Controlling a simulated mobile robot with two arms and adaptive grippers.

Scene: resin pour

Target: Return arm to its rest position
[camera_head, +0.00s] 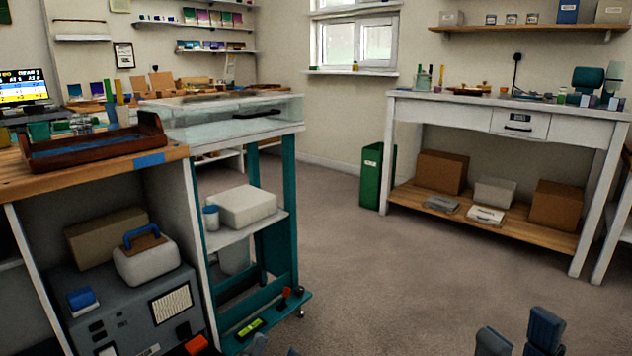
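My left gripper (275,350) shows only at the bottom edge, left of the middle. Two blue-grey tips stand apart there, with nothing seen between them; the rest is cut off. My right gripper (518,339) shows at the bottom edge, right of the middle. Its two blue-grey fingers are apart, with bare floor between them and nothing held. Both grippers are low in the picture, in front of the furniture. Most of both arms is out of view.
A wooden-topped bench (100,171) stands at left with a brown tray (152,132). Beside it is a teal-legged cart (290,200), close to my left gripper. The carpet (390,270) between is clear.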

